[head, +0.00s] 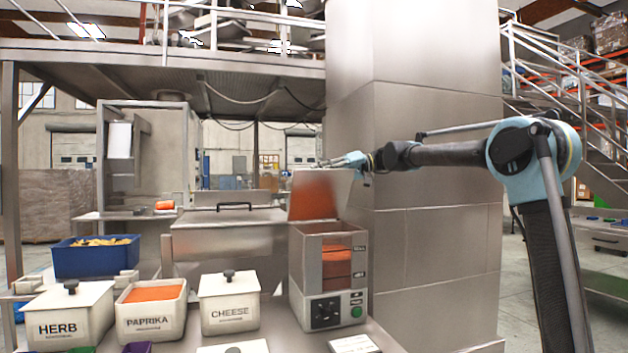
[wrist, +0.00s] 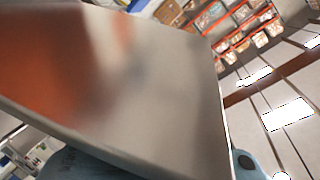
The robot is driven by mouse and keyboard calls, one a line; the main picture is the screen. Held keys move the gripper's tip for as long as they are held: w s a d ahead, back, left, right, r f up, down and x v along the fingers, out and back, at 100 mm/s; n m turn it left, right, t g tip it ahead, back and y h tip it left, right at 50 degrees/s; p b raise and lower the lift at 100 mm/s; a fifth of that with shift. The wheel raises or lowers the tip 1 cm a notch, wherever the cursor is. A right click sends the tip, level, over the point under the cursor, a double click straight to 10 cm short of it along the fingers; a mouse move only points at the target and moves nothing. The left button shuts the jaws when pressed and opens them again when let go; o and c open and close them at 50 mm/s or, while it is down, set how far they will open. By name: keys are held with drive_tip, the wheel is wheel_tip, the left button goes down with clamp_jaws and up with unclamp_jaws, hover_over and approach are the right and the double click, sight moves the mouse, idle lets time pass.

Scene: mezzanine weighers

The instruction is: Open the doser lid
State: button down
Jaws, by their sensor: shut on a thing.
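The doser (head: 330,262) is a steel box with a window showing orange powder, a black dial and a green button on its front. Its lid (head: 334,190) is raised and stands tilted up above the box, with an orange reflection on its inner side. My gripper (head: 330,163) is at the lid's upper edge and shut on it. In the wrist view the lid (wrist: 150,85) fills most of the picture as a grey metal sheet with an orange patch at left. The fingertips are mostly hidden behind the lid there.
On the table are a HERB bin (head: 70,318), a PAPRIKA bin (head: 150,305) with orange powder and a lidded CHEESE bin (head: 230,303). A blue crate (head: 97,262) is at the left. A big steel column (head: 400,210) stands right behind the doser and my arm.

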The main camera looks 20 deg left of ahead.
drive_tip(key=shift+w+a, duration=0.1)
idle(0.3)
drive_tip(key=c, duration=1.2)
unclamp_jaws()
drive_tip(key=shift+f, duration=0.1)
drive_tip(key=v, duration=1.2)
drive_tip(key=shift+w, duration=0.1)
